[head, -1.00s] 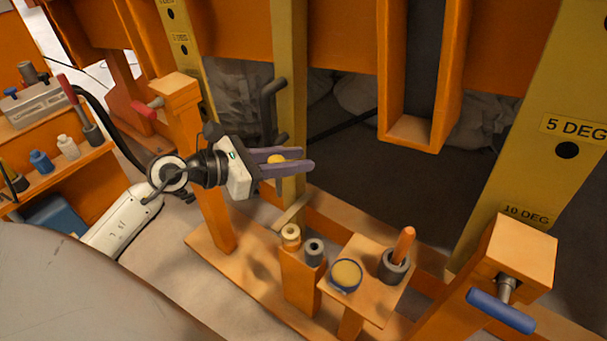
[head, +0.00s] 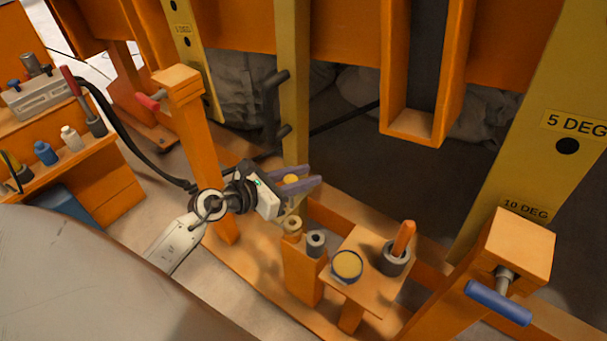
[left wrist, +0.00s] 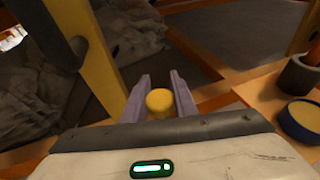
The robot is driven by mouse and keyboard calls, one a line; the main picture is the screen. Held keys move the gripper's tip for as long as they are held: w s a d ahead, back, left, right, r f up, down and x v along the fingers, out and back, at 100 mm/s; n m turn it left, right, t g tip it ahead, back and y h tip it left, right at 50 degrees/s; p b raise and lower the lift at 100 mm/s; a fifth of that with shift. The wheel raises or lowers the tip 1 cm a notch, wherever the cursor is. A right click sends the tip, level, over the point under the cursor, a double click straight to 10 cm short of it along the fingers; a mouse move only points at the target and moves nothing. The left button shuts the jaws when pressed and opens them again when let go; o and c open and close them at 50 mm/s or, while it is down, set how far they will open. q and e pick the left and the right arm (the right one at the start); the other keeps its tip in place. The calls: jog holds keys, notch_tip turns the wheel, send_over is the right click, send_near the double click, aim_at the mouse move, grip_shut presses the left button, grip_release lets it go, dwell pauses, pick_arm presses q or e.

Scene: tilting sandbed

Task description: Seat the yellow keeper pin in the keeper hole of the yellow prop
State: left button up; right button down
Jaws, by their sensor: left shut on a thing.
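My left gripper (head: 312,176) is shut on the yellow keeper pin (head: 291,179); the pin's round yellow head shows between the purple fingers. In the left wrist view the pin (left wrist: 159,101) sits between the fingers (left wrist: 159,77). The yellow prop (head: 293,80) is an upright post with dark handles, and the gripper is in front of its lower part. In the left wrist view the prop (left wrist: 92,55) runs down the left, behind the fingers. I cannot make out the keeper hole, and the pin's shank is hidden. My right gripper is not in view.
Just below the gripper, an orange post carries a cream collar (head: 293,226) and a grey collar (head: 316,242). To its right a small stand holds a blue-rimmed yellow dish (head: 346,265) and a grey cup (head: 394,261) with an orange stick. A blue handle (head: 499,302) is at lower right.

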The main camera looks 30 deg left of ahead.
pick_arm(q)
notch_tip(320, 180, down, 5)
jog(key=b, duration=0.3)
jog(key=shift+b, duration=0.35)
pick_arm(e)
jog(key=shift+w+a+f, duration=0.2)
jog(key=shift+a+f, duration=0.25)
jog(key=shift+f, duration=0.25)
pick_arm(q)
jog(key=shift+p, duration=0.5)
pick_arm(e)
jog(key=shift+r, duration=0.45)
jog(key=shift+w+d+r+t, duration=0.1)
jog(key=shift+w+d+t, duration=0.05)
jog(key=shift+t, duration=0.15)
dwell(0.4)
